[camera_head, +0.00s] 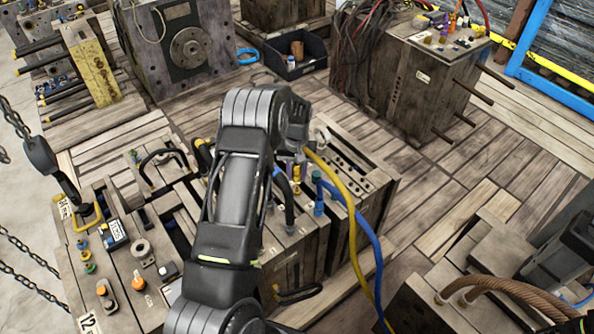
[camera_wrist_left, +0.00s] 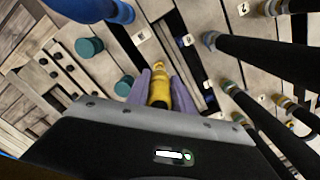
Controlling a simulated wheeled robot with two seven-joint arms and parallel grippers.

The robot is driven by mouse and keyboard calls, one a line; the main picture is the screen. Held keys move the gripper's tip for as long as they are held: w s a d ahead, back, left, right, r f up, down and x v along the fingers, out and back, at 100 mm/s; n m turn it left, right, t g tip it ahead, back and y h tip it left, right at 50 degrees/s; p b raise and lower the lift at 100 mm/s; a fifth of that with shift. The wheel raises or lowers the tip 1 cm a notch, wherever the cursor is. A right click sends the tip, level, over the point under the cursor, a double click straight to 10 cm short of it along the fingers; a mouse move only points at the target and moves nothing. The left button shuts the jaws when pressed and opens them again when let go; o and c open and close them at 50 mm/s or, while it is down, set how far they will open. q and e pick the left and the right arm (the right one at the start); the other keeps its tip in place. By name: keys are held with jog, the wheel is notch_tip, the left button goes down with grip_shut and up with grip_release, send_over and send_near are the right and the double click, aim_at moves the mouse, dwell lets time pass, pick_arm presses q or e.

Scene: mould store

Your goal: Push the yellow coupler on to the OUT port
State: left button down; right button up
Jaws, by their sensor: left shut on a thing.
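The yellow coupler (camera_wrist_left: 159,90) sits between the two purple fingers of my left gripper (camera_wrist_left: 160,84) in the left wrist view. The fingers are shut on it, one on each side, and its narrower end points away from the wrist. In the head view my left arm hides most of the gripper and the coupler; a bit of a purple finger (camera_head: 300,170) shows beside the mould block. The yellow hose (camera_head: 344,190) arches out there and hangs down to the right. I cannot read which label marks OUT, nor tell whether the coupler touches a port.
A blue hose with a blue coupler (camera_head: 319,207) stands close by; its coupler also shows in the left wrist view (camera_wrist_left: 121,12). Teal caps (camera_wrist_left: 89,47) are to the left, and several black hoses (camera_wrist_left: 262,50) crowd the right. A larger mould (camera_head: 420,80) stands behind.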

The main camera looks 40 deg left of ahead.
aim_at(296, 190)
pick_arm(q)
notch_tip(296, 190, down, 2)
jog(key=shift+b, duration=0.45)
jog(key=shift+f+b, duration=0.4)
jog(key=shift+b, duration=0.05)
dwell(0.5)
jog(key=shift+f+b, duration=0.15)
jog(key=shift+b, duration=0.35)
jog(key=shift+f+b, duration=0.7)
dwell(0.4)
jog(key=shift+s+f+b, duration=0.15)
jog(key=shift+f+b, duration=0.35)
jog(key=shift+b, duration=0.1)
dwell(0.9)
